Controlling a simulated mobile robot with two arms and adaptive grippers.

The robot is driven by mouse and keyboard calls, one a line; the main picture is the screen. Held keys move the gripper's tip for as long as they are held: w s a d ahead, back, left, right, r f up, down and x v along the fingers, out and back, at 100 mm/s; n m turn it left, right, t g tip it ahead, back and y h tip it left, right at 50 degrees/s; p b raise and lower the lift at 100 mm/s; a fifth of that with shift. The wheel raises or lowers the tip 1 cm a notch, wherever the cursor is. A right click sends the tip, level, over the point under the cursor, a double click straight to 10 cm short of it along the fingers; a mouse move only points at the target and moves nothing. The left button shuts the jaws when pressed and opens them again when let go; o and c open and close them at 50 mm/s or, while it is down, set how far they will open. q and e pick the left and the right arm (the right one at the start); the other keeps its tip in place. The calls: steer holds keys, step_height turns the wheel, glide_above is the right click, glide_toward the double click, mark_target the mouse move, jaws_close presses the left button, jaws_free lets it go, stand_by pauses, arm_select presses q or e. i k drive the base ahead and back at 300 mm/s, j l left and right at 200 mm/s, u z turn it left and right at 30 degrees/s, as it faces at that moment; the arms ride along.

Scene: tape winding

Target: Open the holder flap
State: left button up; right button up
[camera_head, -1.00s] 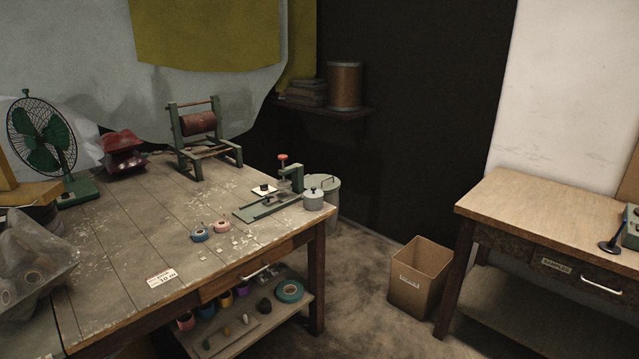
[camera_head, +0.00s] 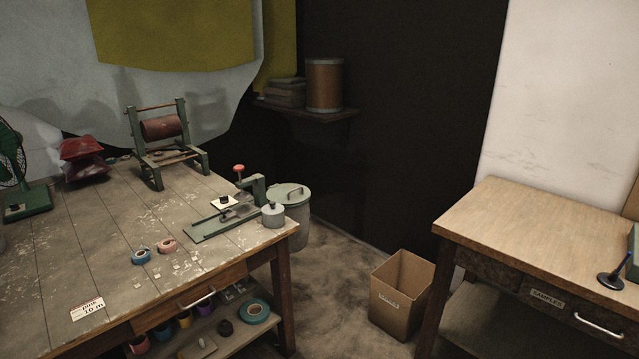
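A green metal device with a red knob (camera_head: 239,168) stands near the right end of the left workbench, with a long flat base (camera_head: 209,228). A green frame (camera_head: 186,128) carrying a reddish-brown roller (camera_head: 163,128) stands farther back on the same bench. I cannot tell which of these is the holder, and no flap can be made out at this distance. A blue tape roll (camera_head: 141,256) and a pink tape roll (camera_head: 167,246) lie near the bench's front. Neither of my grippers is in view.
The worn workbench (camera_head: 60,255) fills the left, with a handled drawer and a lower shelf of tape rolls. A lidded bin (camera_head: 297,218) stands behind its right corner. A cardboard box (camera_head: 402,295) sits on the floor before the right table (camera_head: 530,225).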

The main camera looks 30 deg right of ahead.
mark_target(285, 194)
steer(key=i+l+z, duration=0.1)
steer(key=i+l, duration=0.85)
